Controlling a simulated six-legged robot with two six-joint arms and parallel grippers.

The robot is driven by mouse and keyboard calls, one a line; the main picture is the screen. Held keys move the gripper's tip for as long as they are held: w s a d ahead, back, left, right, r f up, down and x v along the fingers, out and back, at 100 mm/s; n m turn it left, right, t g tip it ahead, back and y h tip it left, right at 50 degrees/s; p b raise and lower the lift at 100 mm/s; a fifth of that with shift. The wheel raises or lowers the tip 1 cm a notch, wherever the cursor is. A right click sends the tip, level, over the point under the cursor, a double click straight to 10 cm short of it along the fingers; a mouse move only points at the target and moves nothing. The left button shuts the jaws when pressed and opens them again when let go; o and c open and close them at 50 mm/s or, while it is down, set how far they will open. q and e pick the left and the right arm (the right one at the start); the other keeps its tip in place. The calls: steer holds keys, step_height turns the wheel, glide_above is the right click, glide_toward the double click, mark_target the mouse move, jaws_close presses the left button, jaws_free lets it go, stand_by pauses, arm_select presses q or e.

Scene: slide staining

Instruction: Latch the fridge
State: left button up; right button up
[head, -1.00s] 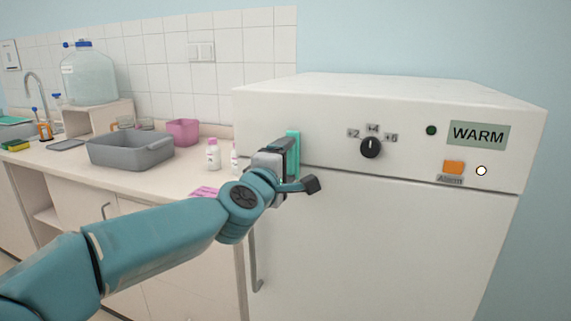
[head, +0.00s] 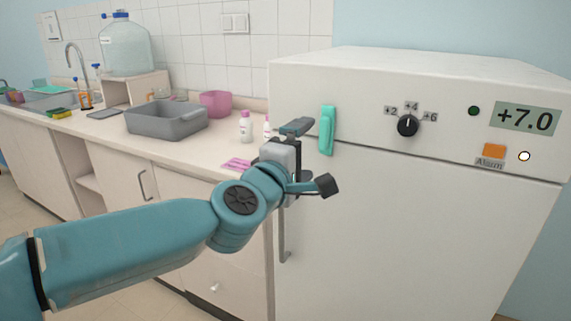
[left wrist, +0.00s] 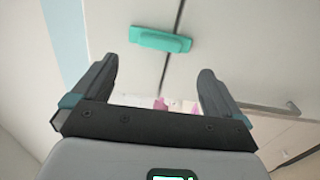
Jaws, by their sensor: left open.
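The white fridge (head: 420,230) stands at the right with its door looking shut. Its teal latch (head: 327,130) is upright and lies across the seam between the top panel and the door, near the left edge. The latch also shows in the left wrist view (left wrist: 160,39), beyond the fingertips. My left gripper (head: 297,128) is open and empty, just left of the latch and apart from it. In the left wrist view its two fingers (left wrist: 172,68) are spread wide with nothing between them. My right gripper is in neither view.
The fridge panel has a dial (head: 408,126), an orange alarm button (head: 494,151) and a display (head: 526,118) reading +7.0. A door handle (head: 283,235) hangs below my gripper. Left, the counter (head: 110,135) holds a grey tub (head: 165,122), white bottles (head: 246,127) and a pink container (head: 215,103).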

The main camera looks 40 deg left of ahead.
arm_select(q)
steer(key=p+v, duration=0.1)
steer(key=v, duration=0.6)
steer(key=shift+s+d+p, duration=0.15)
steer(key=shift+s+p, duration=0.15)
steer(key=shift+p, duration=0.05)
